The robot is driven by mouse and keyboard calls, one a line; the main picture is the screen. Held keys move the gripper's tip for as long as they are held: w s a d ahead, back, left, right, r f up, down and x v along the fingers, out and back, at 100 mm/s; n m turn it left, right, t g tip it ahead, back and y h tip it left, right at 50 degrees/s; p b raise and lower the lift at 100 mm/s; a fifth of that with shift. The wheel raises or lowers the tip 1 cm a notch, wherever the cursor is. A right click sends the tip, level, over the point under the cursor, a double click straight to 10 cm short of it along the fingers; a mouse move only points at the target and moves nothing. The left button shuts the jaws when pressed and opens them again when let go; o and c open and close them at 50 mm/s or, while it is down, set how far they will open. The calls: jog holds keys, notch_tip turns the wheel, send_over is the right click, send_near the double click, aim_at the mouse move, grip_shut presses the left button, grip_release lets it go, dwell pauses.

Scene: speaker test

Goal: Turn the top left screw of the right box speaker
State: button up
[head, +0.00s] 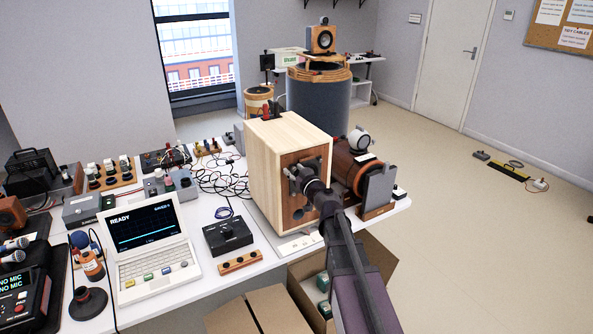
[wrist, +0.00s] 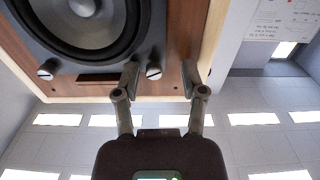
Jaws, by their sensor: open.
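The box speaker (head: 272,165) of pale wood stands at the table's right end, its brown front partly hidden by my arm. My gripper (head: 308,178) is at that front. In the wrist view, which looks upside down with ceiling lights low in the picture, the front shows a dark driver cone (wrist: 90,18). A slotted screw (wrist: 153,72) sits between the fingers of my open gripper (wrist: 159,78), closer to the left finger. I cannot tell whether that finger touches it. Another screw (wrist: 47,70) is farther left.
A brown cylinder with an orange ring (head: 368,163) stands right of the speaker. A laptop (head: 150,245), a black box (head: 228,236) and cables (head: 222,178) fill the table to the left. An open carton (head: 375,268) is below the table's edge. Floor at right is mostly clear.

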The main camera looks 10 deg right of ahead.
jog(key=shift+d, duration=0.15)
jog(key=shift+d, duration=0.15)
grip_shut()
jog(key=shift+a, duration=0.2)
jog(key=shift+d, duration=0.15)
jog(key=shift+m, duration=0.3)
